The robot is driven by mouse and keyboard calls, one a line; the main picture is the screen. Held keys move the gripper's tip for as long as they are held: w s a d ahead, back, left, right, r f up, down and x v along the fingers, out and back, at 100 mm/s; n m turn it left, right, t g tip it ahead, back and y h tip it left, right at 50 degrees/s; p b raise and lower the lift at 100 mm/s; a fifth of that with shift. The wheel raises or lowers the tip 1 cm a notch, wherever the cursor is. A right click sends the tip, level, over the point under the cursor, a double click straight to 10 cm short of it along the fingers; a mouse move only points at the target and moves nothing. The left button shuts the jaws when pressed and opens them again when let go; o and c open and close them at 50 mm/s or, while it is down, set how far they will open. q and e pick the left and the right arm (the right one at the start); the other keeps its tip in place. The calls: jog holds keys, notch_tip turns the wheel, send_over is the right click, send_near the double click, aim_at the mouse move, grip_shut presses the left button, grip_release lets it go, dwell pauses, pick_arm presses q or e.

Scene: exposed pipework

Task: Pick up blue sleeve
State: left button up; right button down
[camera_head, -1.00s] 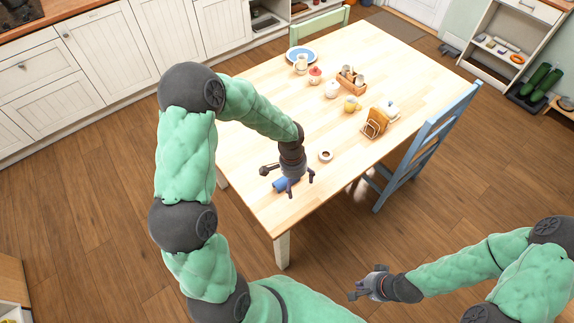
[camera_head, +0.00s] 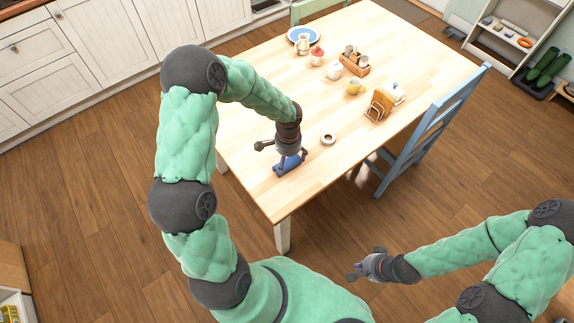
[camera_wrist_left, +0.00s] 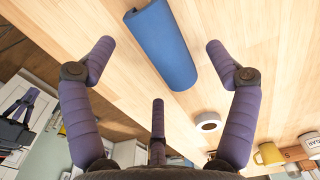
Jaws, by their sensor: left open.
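The blue sleeve (camera_head: 287,164) lies on the wooden table (camera_head: 258,190) near its front left corner. The gripper partly hides the sleeve in the head view. My right gripper (camera_head: 362,271) is off the table at the lower right, too small to tell if open or shut.
A small white ring-shaped item (camera_head: 328,139) lies right of the sleeve. A toast rack (camera_head: 379,104), yellow mug (camera_head: 353,87), wooden caddy (camera_head: 355,65) and plate (camera_head: 304,34) stand farther back. A blue chair (camera_head: 433,122) is at the right edge. The table's front left is otherwise clear.

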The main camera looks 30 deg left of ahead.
aim_at(289, 164)
pick_arm(q)
notch_tip(289, 164, down, 4)
jog(key=shift+d+r+b, duration=0.1)
jog(key=shift+r+b, duration=0.15)
jog(key=shift+b, duration=0.25)
jog(key=c, duration=1)
jog(key=shift+r, duration=0.15)
jog(key=shift+c, duration=0.3)
